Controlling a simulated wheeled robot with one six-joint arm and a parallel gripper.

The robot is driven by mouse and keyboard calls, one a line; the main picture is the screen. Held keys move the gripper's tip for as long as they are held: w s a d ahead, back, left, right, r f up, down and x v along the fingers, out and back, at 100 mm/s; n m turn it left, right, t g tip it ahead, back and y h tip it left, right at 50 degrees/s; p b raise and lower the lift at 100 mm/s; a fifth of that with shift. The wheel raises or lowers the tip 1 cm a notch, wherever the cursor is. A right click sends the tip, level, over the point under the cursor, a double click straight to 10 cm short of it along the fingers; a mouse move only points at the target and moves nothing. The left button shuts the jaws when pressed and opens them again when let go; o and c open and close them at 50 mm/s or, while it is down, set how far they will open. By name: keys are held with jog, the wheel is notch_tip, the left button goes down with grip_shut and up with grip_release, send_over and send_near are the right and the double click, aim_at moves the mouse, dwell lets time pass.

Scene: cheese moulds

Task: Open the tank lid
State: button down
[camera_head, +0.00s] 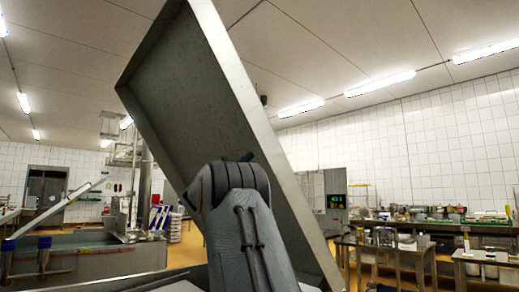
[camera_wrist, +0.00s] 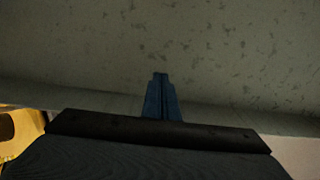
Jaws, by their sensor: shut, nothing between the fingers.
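The tank lid (camera_head: 190,85) is a large grey metal panel with a raised rim. It stands tilted steeply up in the middle of the head view, its hollow underside facing me. In the wrist view the speckled grey surface of the lid (camera_wrist: 220,60) fills most of the picture. My gripper (camera_wrist: 160,78) shows there as two blue fingers, shut together and empty, pointing at the lid's underside. I cannot tell whether the fingertips touch it. In the head view my arm hides the lower part of the lid and most of the gripper.
A metal tank (camera_head: 90,262) with blue fittings stands at the left. At the right are work tables (camera_head: 395,252) with equipment and a shelf of items along the tiled wall. A grey cabinet with a display (camera_head: 336,202) stands behind the lid.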

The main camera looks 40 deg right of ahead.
aim_at(258, 149)
jog(key=p+x, duration=0.2)
jog(key=x, duration=0.5)
jog(key=shift+d, duration=0.1)
